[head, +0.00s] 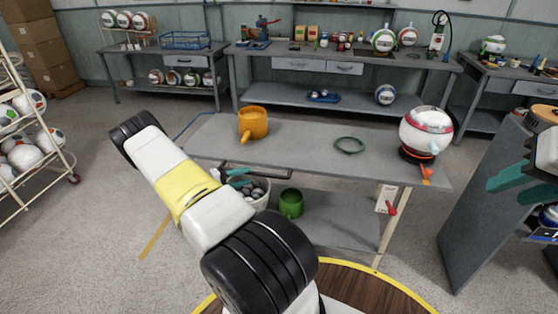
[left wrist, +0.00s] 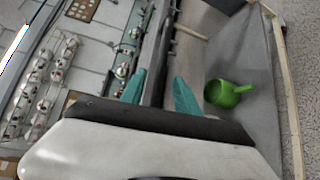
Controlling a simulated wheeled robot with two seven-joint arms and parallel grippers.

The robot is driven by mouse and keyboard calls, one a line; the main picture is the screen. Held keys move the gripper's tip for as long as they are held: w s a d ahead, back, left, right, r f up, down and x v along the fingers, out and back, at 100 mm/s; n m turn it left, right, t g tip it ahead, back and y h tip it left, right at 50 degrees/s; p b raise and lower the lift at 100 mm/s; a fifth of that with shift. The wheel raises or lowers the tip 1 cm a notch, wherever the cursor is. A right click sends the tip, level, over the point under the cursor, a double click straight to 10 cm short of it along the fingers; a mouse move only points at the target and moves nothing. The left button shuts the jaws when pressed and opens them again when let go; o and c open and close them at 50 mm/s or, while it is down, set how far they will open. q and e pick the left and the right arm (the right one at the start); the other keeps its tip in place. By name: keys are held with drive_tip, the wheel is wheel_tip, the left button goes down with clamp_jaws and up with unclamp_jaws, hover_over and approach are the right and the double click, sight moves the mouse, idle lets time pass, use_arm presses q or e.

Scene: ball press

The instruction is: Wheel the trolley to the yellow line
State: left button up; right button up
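The trolley (head: 300,150) is a grey two-level table in the middle of the head view, with a dark handle bar (head: 270,171) on its near side. The yellow line (head: 155,234) is a short strip on the floor left of the trolley. My left gripper (head: 237,177) is at the handle's left end. In the left wrist view its teal fingers (left wrist: 159,88) stand apart on either side of a dark bar (left wrist: 160,62), with gaps visible; contact is not clear. My right gripper (head: 515,178) is at the right edge, away from the trolley, fingers apart.
On the trolley top are an orange mug (head: 253,122), a green ring (head: 349,145) and a ball on a stand (head: 425,131). A green mug (head: 291,203) and a bucket are below. A ball rack (head: 62,160) stands left, a grey panel (head: 480,215) right. Floor left is clear.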

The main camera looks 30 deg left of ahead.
sight(253, 174)
use_arm(q)
drive_tip(key=shift+x, duration=2.6)
clamp_jaws()
